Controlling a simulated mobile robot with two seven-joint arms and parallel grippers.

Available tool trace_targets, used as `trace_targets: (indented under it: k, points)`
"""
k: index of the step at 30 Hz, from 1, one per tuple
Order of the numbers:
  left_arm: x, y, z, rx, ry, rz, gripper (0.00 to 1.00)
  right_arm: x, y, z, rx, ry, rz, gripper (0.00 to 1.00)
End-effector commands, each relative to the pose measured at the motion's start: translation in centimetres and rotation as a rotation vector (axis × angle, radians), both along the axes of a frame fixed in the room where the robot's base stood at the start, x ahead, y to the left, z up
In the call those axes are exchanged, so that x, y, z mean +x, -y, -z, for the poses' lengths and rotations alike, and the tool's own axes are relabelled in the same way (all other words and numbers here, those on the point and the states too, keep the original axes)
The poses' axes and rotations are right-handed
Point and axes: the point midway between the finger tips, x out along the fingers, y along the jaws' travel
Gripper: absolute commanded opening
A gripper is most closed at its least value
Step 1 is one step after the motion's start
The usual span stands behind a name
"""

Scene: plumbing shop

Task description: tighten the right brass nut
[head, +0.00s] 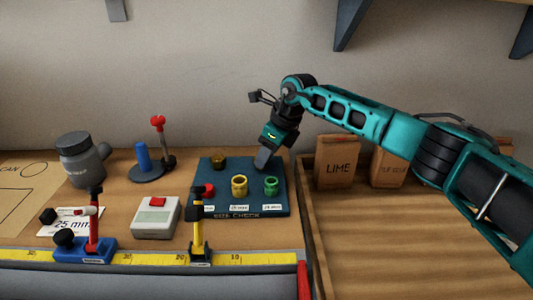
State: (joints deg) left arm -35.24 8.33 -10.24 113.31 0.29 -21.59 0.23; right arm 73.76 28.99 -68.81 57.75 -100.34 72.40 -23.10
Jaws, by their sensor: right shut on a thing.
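My right gripper (263,160) reaches down from the right over the back right part of the blue size-check board (208,176). It is shut on the right brass nut, which its fingers hide from view. A dark brass nut (219,161) sits at the back left of the same board, apart from the gripper. My left gripper is not in view.
A red fitting (207,190), a yellow ring (239,186) and a green ring (271,187) stand along the board's front. Paper bags, one marked LIME (337,163), stand to the right under my arm. A white box (156,217) stands left.

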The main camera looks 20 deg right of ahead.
Motion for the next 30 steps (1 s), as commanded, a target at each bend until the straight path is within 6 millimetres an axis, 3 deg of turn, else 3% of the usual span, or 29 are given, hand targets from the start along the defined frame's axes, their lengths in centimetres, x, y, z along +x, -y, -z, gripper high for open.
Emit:
trace_targets:
  k: [7, 19, 30]
  points:
    - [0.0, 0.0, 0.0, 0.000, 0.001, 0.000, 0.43, 0.0, 0.0, 0.0, 0.000, 0.000, 0.000, 0.07]
    - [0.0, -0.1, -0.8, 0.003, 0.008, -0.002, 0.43, -0.1, -0.1, -0.2, -0.001, -0.001, 0.087, 0.07]
    - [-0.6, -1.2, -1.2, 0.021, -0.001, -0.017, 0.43, -0.4, -0.5, -0.2, 0.000, 0.002, 0.389, 0.07]
